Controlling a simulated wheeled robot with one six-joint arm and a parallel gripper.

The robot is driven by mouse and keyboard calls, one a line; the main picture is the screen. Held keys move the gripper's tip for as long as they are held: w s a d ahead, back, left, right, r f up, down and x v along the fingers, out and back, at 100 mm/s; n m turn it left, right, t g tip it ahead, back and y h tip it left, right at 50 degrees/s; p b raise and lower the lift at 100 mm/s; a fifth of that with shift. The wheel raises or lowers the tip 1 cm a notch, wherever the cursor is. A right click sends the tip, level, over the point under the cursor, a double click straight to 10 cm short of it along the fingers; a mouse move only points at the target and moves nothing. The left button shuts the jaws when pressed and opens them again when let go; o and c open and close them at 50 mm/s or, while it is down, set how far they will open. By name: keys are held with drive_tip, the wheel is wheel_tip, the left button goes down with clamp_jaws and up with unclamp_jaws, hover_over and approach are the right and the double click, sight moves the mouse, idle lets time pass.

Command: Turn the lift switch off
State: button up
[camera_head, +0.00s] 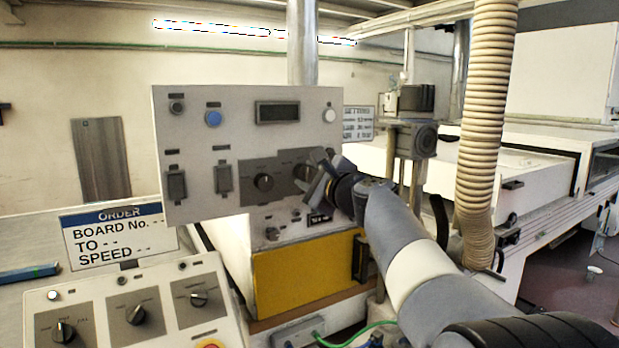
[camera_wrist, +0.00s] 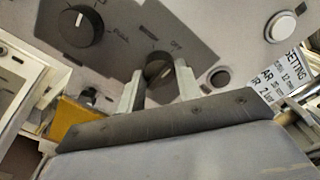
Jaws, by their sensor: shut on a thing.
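A grey-white control panel (camera_head: 240,125) hangs upright in the middle of the head view. On its lower dark plate are two dark rotary knobs. My gripper (camera_head: 308,180) is at the right knob (camera_head: 300,171) and partly hides it. In the wrist view, my gripper (camera_wrist: 160,78) has a pale finger on each side of this dark knob (camera_wrist: 159,66) and is shut on it. The word OFF is printed up and right of it. The left knob (camera_head: 263,182) stands free; it also shows in the wrist view (camera_wrist: 82,26). I cannot read which label names the lift.
The panel also carries a blue button (camera_head: 213,118), a white button (camera_head: 329,115), a dark display (camera_head: 277,112) and two rocker switches on the left. A sloped console (camera_head: 130,310) with several knobs stands at lower left. A ribbed hose (camera_head: 487,120) hangs right of my arm.

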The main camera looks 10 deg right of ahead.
drive_tip(key=o, duration=1)
drive_tip(key=b+v, duration=0.2)
drive_tip(key=v, duration=0.8)
drive_tip(key=shift+s+d, duration=0.1)
drive_tip(key=shift+s, duration=0.3)
drive_tip(key=p+x, duration=0.2)
drive_tip(key=x, duration=0.9)
drive_tip(key=shift+s, duration=0.1)
